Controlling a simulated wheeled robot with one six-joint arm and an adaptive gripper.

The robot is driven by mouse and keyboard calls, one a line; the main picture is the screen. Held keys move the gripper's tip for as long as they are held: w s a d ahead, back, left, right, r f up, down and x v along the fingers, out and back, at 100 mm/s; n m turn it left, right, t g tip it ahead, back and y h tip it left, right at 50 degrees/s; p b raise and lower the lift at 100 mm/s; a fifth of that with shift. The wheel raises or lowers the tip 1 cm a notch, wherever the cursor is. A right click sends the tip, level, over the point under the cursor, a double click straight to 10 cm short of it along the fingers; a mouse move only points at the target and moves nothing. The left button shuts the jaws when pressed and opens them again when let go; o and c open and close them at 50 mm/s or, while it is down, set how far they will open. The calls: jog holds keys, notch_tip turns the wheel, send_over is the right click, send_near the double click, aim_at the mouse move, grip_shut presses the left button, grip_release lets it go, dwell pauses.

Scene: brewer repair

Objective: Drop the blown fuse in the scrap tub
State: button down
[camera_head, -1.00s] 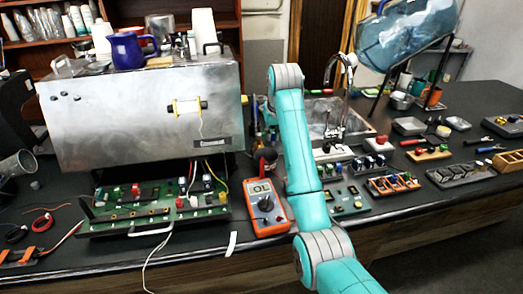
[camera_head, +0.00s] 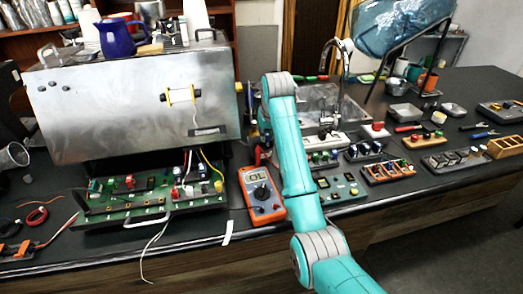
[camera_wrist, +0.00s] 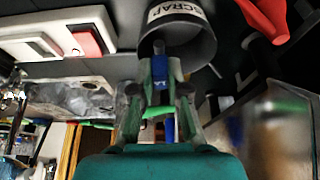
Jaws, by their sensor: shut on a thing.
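The scrap tub (camera_wrist: 180,34) is a dark grey round tub with a white "SCRAP" label, at the top middle of the wrist view. My gripper (camera_wrist: 161,82) is shut on a small blue piece with pale lettering, which I take for the blown fuse (camera_wrist: 160,70). The fuse and fingertips overlap the tub's near rim and mouth in the picture. I cannot tell how high they are above it or whether they touch it. In the head view, my gripper is hidden behind my teal arm.
A white block with a red switch (camera_wrist: 88,40) lies left of the tub in the wrist view, and a red object (camera_wrist: 266,18) lies to its right. In the head view, an orange multimeter (camera_head: 262,195) and open brewer (camera_head: 135,100) stand left of my arm.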

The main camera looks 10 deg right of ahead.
jog(key=c, duration=1.1)
grip_release()
jog(key=shift+r, duration=0.15)
jog(key=v, duration=0.7)
jog(key=shift+s+r, duration=0.1)
jog(key=shift+s, duration=0.05)
